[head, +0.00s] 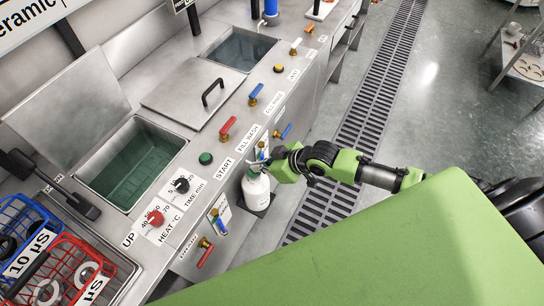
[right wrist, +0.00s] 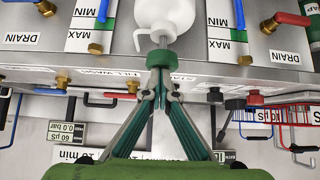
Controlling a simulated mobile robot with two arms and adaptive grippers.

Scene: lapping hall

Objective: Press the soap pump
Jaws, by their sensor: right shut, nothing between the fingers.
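The soap pump (head: 256,190) is a white bottle that stands upright on a dark pad at the front of the steel bench in the head view. Its pump top is partly hidden by my right gripper (head: 269,163), which comes in from the right at the height of the pump top. In the right wrist view the white soap pump (right wrist: 170,22) shows at the top centre, with a green collar below it. The right gripper (right wrist: 162,78) is shut and empty, its tips at the collar in the picture. I cannot tell whether they touch. My left gripper is not in view.
An open tank (head: 130,165) lies behind. Red and blue wire baskets (head: 75,262) stand at the lower left. A floor drain grate (head: 375,90) runs along the right.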

